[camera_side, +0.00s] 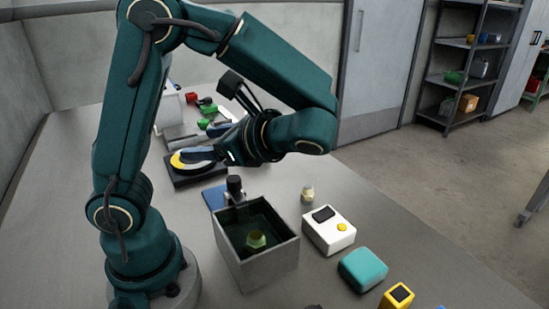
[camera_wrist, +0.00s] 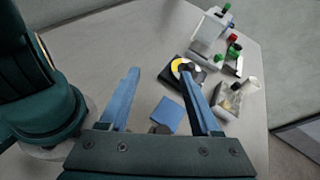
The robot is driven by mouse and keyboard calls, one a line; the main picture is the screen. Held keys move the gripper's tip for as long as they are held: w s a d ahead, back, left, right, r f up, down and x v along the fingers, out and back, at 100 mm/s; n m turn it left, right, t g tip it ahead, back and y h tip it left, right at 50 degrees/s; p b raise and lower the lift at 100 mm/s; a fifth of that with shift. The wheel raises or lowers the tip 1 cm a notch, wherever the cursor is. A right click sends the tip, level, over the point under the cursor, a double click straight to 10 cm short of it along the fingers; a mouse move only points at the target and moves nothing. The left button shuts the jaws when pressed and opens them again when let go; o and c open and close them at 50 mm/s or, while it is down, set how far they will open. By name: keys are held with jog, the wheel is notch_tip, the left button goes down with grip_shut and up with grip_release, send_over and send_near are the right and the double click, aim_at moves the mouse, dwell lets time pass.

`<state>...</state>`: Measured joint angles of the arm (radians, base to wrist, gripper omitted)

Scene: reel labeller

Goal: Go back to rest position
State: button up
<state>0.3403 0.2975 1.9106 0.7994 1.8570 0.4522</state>
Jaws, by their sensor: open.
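My gripper (camera_side: 190,148) is in the side view, held out over the bench and pointing left. It appears above the dark reel device with a yellow disc (camera_side: 178,161). In the wrist view its two blue fingers (camera_wrist: 159,70) are spread wide, with nothing between them. The same yellow disc (camera_wrist: 178,67) shows beyond the fingers in the wrist view, near the right fingertip. Part of the device is hidden behind the gripper in the side view.
An open grey box (camera_side: 258,270) holds a green-yellow piece (camera_side: 256,240). Near it are a blue plate (camera_side: 213,198), a white device (camera_side: 329,236), a teal block (camera_side: 362,269) and a yellow block (camera_side: 397,297). Red and green pieces (camera_side: 206,122) lie behind. The bench's left side is clear.

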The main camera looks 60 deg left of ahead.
jog(key=s+d+f+n+t+h, duration=0.2)
jog(key=d+f+n+t+h, duration=0.2)
jog(key=d+n+t+h, duration=0.5)
jog(key=w+d+n+t+h, duration=0.1)
jog(key=w, duration=0.1)
jog(key=w+d+r+n+t+h, duration=0.1)
jog(key=h, duration=0.1)
jog(key=shift+w+d+h, duration=0.3)
jog(key=shift+w+d, duration=0.05)
